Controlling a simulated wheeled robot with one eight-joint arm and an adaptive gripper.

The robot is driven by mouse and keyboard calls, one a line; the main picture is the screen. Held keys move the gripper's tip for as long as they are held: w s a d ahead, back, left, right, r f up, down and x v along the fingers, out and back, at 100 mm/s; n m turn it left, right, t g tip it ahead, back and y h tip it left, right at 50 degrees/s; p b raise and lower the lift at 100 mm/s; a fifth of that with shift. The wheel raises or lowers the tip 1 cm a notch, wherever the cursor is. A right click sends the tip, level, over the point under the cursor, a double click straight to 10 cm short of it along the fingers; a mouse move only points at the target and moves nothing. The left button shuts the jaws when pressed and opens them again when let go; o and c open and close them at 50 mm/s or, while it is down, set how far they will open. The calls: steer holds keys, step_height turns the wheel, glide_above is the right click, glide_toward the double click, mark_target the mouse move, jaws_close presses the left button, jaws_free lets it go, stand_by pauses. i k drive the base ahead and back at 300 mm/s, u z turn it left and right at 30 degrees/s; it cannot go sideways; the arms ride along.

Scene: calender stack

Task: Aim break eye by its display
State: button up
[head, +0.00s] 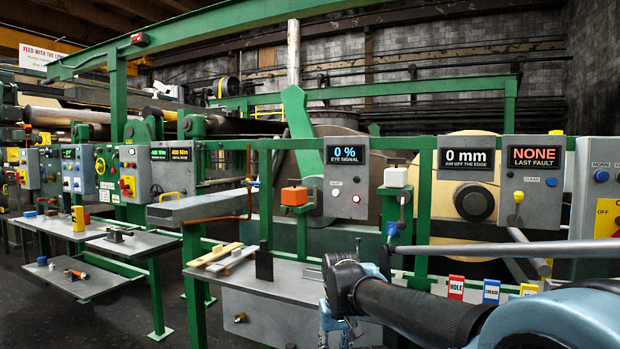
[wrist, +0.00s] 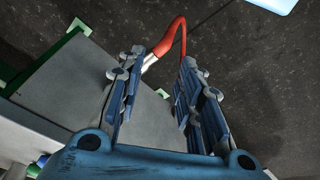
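The eye signal display (head: 346,154) reads 0 % on a grey box at centre in the head view. The aim display (head: 467,161), further right, reads 0 mm, "aim off the edge". An orange box (head: 294,196) and a white box (head: 395,177) stand on posts either side of the eye signal box; I cannot tell which is the break eye. My gripper (wrist: 161,64) is open in the wrist view, its two blue fingers apart. A red cable with a silver end (wrist: 150,60) shows at the fingertips; I cannot tell if it touches.
A grey bench (head: 290,282) with wooden strips (head: 216,256) and a dark upright plate (head: 264,262) stands left of my arm. A grey rail (head: 520,249) crosses at right. Green frame posts (head: 423,200) stand behind. Dark floor (wrist: 250,90) shows under the gripper.

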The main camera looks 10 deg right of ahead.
mark_target(294, 196)
steer(key=z, duration=2.3)
steer(key=k, duration=1.25)
steer(key=u, duration=1.85)
steer(key=i, duration=1)
steer(key=z, duration=0.05)
